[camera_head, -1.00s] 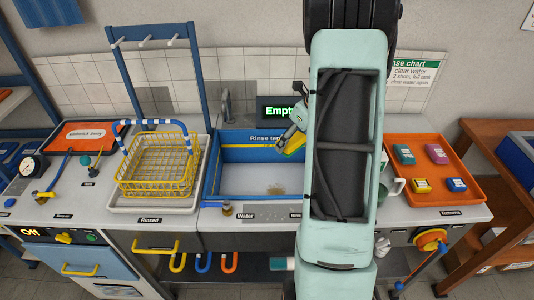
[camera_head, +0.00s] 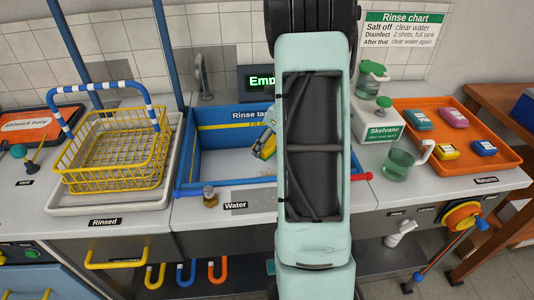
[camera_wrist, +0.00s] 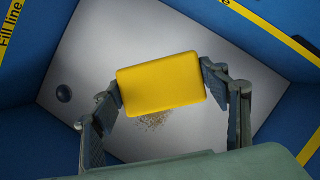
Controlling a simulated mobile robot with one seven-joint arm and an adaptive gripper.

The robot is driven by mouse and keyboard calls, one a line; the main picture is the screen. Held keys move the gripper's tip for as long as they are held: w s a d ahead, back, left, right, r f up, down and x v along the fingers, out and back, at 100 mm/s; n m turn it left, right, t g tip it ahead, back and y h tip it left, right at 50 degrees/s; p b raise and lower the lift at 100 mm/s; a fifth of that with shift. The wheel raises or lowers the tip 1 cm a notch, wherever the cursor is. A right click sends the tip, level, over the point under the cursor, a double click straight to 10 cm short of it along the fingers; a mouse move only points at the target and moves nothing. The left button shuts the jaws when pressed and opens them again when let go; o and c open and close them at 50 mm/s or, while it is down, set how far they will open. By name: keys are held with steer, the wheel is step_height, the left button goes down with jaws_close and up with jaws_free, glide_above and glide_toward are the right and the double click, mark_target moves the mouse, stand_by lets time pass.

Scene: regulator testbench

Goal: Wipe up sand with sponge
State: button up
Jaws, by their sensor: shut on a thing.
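A yellow sponge (camera_wrist: 160,84) is in my gripper (camera_wrist: 160,82), which is shut on it from both sides in the wrist view. A small patch of brown sand (camera_wrist: 152,121) lies on the pale floor of the blue rinse tank (camera_wrist: 285,60). In the wrist view the sand shows just below the sponge's edge, partly covered. I cannot tell whether the sponge touches the floor. In the head view my gripper (camera_head: 265,145) is over the rinse tank (camera_head: 205,120), mostly hidden behind my arm.
A dark round drain (camera_wrist: 63,93) is in the tank floor. A yellow wire basket (camera_head: 115,150) stands left of the tank. A Skelvane dispenser (camera_head: 378,122), a green jug (camera_head: 397,163) and an orange tray (camera_head: 480,155) with several coloured blocks stand to the right.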

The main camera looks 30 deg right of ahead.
steer(key=b, duration=0.6)
glide_above(264, 167)
steer(key=s, duration=0.1)
steer(key=shift+s+d+f, duration=0.1)
steer(key=shift+d+f, duration=0.05)
steer(key=shift+f, duration=1.5)
steer(key=shift+s+d+f, duration=0.1)
steer(key=shift+d+f, duration=0.05)
steer(key=shift+f, duration=1.45)
steer(key=shift+f+b, duration=0.65)
steer(key=shift+f, duration=0.35)
